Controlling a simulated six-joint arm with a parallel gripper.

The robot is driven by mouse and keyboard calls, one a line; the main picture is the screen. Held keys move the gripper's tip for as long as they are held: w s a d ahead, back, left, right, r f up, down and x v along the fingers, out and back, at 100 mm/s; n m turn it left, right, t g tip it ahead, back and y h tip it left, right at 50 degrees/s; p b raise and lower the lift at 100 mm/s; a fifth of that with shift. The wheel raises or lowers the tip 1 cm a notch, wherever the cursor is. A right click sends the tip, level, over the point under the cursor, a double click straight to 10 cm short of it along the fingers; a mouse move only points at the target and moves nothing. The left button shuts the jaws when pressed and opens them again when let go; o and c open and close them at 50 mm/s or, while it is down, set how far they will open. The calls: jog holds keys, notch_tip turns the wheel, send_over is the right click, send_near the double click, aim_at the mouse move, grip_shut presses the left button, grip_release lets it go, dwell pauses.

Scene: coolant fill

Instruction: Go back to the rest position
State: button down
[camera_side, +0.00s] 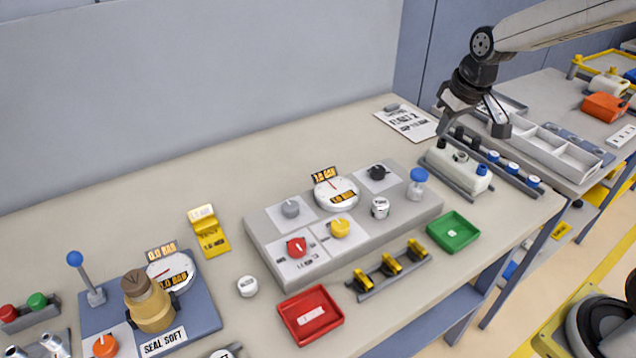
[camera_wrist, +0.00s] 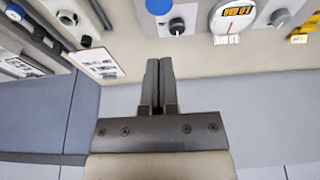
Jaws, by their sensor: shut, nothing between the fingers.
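My gripper (camera_wrist: 160,64) is shut, its two dark fingers side by side with nothing held between them. In the side view my gripper (camera_side: 444,122) hangs at the upper right, over the back right part of the bench (camera_side: 120,210). It appears above the white block with a blue cap (camera_side: 460,168) and close to the printed sheet (camera_side: 408,122). In the wrist view the fingers point toward the bench edge, with the printed sheet (camera_wrist: 97,64) to their left. I cannot tell the exact height of the fingertips.
A grey panel (camera_side: 262,232) with dials and knobs stands mid-bench. A green tray (camera_side: 453,232), a red tray (camera_side: 310,315) and a rack of yellow clips (camera_side: 390,268) lie in front. A blue gauge station (camera_side: 205,310) is at left. A wall (camera_side: 200,90) stands behind.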

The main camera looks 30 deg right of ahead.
jog(key=s+a+f, duration=0.2)
jog(key=s+f, duration=0.3)
jog(key=s, duration=0.1)
jog(key=s+a+f, duration=0.3)
jog(key=s+f, duration=0.2)
jog(key=s, duration=0.2)
jog(key=shift+a+g, duration=0.25)
jog(key=shift+g, duration=0.15)
jog(key=shift+f, duration=0.1)
dwell(4.5)
